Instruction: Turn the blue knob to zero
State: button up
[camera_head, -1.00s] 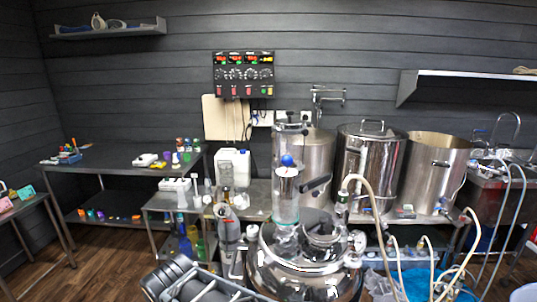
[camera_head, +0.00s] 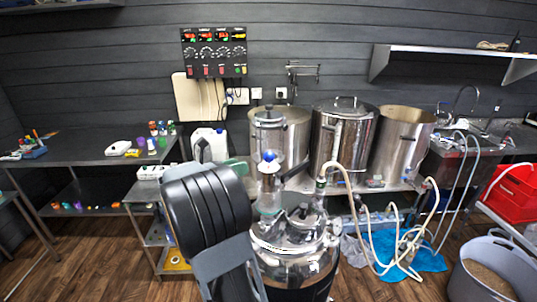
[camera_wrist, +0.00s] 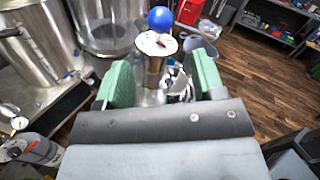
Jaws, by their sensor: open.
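The blue knob (camera_head: 269,156) is a round ball on top of a metal and glass column above the shiny steel vessel (camera_head: 295,245). In the wrist view the blue knob (camera_wrist: 161,19) stands just beyond my fingers, near the top edge. Below it is a pale round dial plate (camera_wrist: 157,43) with a small red mark; its markings are too small to read. My gripper (camera_wrist: 162,72) is open, its two green finger pads apart. The column under the dial shows between them, and the knob is not gripped. In the head view my dark arm hides most of the gripper.
Large steel pots (camera_head: 343,140) stand behind the vessel. A hose (camera_head: 348,180) rises close to the column's right. A control panel (camera_head: 214,52) hangs on the wall. A blue cloth (camera_head: 395,252) and a grey tub (camera_head: 492,270) are at right. Wooden floor lies open at left.

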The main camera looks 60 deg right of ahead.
aim_at(269, 157)
jog(key=p+x, duration=0.3)
jog(key=x, duration=0.8)
jog(key=shift+s+d, duration=0.1)
jog(key=shift+d, duration=0.2)
jog(key=shift+c, duration=0.3)
jog(key=c, duration=0.8)
jog(key=shift+c, duration=0.2)
jog(key=shift+t, duration=0.4)
